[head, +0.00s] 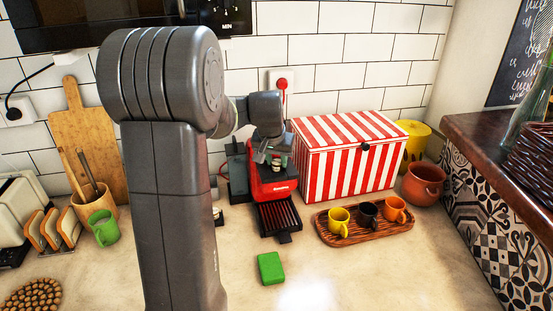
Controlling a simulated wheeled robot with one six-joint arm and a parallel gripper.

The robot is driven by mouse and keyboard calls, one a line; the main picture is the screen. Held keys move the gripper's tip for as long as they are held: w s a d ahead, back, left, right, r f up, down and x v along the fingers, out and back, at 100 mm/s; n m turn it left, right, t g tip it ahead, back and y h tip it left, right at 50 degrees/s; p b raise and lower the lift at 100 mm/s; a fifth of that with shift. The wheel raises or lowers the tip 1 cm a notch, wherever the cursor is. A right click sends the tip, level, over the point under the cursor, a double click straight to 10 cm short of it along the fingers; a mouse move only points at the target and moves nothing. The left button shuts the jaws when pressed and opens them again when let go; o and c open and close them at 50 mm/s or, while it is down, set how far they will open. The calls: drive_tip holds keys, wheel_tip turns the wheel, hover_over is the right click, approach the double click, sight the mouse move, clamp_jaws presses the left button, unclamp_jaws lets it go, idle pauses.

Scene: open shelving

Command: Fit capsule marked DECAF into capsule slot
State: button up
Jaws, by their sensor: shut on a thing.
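A red and black coffee machine (266,185) stands on the counter against the tiled wall, with a dark slatted drip tray (279,216) at its front. My gripper (268,155) is over the top of the machine, pointing down, and is shut on a small capsule (276,163). The capsule shows only as a tiny light and dark shape, and its marking cannot be read. The capsule slot is hidden by my gripper and the machine's top. I cannot tell whether the capsule touches the slot.
A red-and-white striped box (345,165) stands close to the machine's right. A wooden tray (372,234) with several small cups is in front of it. A green block (271,268) lies on the front counter. A small dark-and-white item (218,216) is partly hidden behind my arm.

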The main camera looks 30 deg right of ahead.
drive_tip(key=shift+s+a+f+b, duration=0.15)
drive_tip(key=shift+f+b, duration=0.35)
drive_tip(key=shift+f, duration=0.2)
drive_tip(key=o, duration=0.9)
drive_tip(key=shift+f, duration=0.15)
drive_tip(key=shift+r+p, duration=0.55)
drive_tip(key=shift+r, duration=0.05)
drive_tip(key=shift+o, duration=0.2)
drive_tip(key=b+v, duration=0.1)
drive_tip(key=v, duration=1.1)
drive_tip(key=shift+d+r, duration=0.25)
drive_tip(key=shift+r, duration=0.05)
drive_tip(key=shift+w, duration=0.25)
drive_tip(key=p+x, duration=0.1)
drive_tip(key=x, duration=1)
drive_tip(key=shift+f, duration=0.15)
drive_tip(key=shift+a, duration=0.1)
